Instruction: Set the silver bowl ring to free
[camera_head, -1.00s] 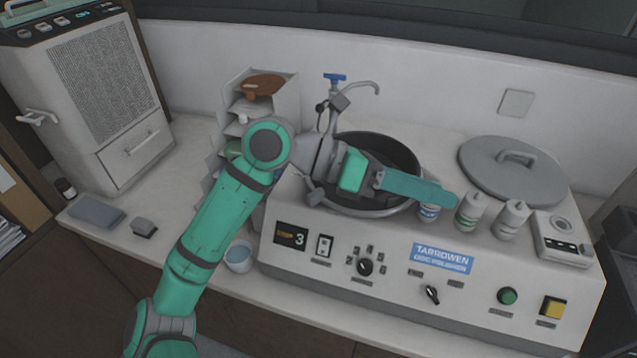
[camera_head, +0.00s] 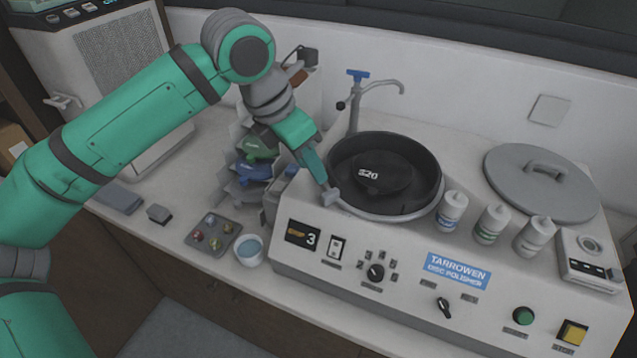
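The silver bowl ring (camera_head: 392,217) runs around the black bowl of the disc polisher, showing mostly along the front edge. A small grey tab (camera_head: 330,197) stands at the ring's left front. My gripper (camera_head: 320,180) reaches down from the upper left, its teal fingers ending right at the tab. I see the fingers nearly edge-on, so I cannot tell whether they are open or shut, or touching the tab. Inside the bowl (camera_head: 425,160) lies a dark disc marked 320 (camera_head: 368,174).
Behind the bowl stands a tap with a blue handle (camera_head: 357,75). Several bottles (camera_head: 452,208) and a grey lid (camera_head: 541,184) are to the right. The front panel (camera_head: 400,285) has a knob, switches and buttons. A cup (camera_head: 249,250) and tray (camera_head: 207,246) sit left.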

